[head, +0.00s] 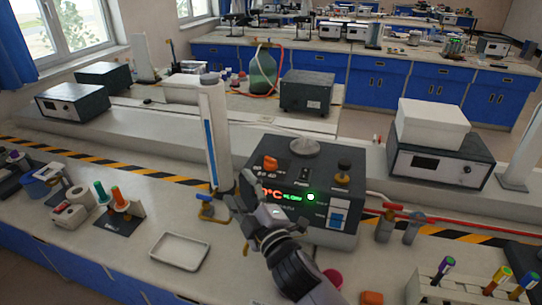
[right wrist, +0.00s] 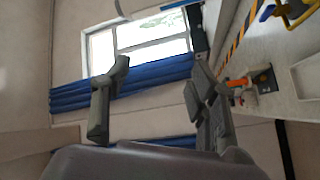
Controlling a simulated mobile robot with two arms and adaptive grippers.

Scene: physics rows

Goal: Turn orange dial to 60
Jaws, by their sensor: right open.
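The orange dial (head: 270,162) is on the upper left of the front of a dark control box (head: 300,232) in the middle of the bench. Its pointer setting is too small to read. A lit display (head: 272,194) below it shows red and green characters, partly hidden by my gripper. My right gripper (head: 241,197) is open and empty, in front of the box's left side, below the dial and apart from it. In the right wrist view my open fingers (right wrist: 160,78) have nothing between them. The dial is not seen there. My left gripper is not in view.
A tall white column (head: 214,135) stands left of the box. A black-and-brass knob (head: 343,171) and a blue switch (head: 338,219) are on the box. A white tray (head: 180,250) lies front left. A tube rack (head: 450,292) is front right.

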